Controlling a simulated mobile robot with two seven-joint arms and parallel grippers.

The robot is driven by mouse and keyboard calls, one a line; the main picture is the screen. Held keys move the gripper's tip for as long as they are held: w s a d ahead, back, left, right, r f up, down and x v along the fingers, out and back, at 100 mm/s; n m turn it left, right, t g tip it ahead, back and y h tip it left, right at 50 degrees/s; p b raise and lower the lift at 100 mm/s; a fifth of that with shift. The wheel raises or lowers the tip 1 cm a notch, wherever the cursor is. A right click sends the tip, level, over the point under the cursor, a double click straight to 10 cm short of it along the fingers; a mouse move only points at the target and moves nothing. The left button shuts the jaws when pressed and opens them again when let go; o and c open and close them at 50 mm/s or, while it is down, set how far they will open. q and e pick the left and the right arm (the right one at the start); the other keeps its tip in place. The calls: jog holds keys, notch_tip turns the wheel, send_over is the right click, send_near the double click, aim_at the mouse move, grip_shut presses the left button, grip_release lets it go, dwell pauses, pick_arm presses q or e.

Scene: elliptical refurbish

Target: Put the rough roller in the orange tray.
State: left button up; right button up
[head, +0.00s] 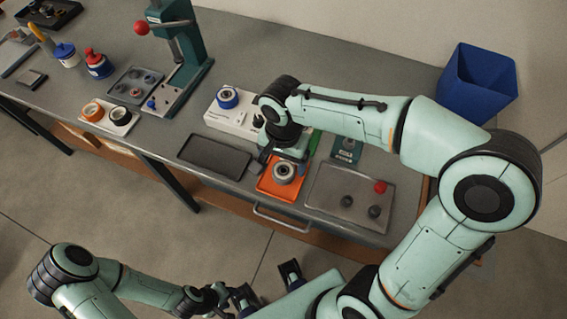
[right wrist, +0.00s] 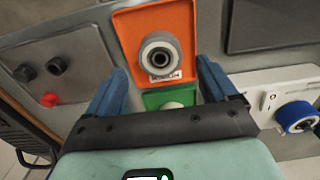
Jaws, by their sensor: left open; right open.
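The orange tray (head: 265,192) lies near the bench's front edge; it also shows in the right wrist view (right wrist: 127,32). I cannot read whether this is the rough roller. My right gripper (head: 281,160) is over the back side of the tray, open. In the right wrist view its fingers (right wrist: 161,88) are apart, with nothing held between them. My left gripper (head: 268,286) is open and empty, off the bench at the bottom.
A green tray (right wrist: 150,101) adjoins the orange one, partly hidden by my gripper. A dark empty tray (head: 214,156) lies left; a grey tray (head: 330,211) with knobs lies right. A white device (head: 229,118) with a blue-ringed roller stands behind. A blue bin (head: 478,85) is at back right.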

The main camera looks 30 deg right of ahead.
notch_tip(320, 180, up, 8)
jog(key=p, duration=0.1)
jog(key=shift+r, duration=0.15)
dwell(0.5)
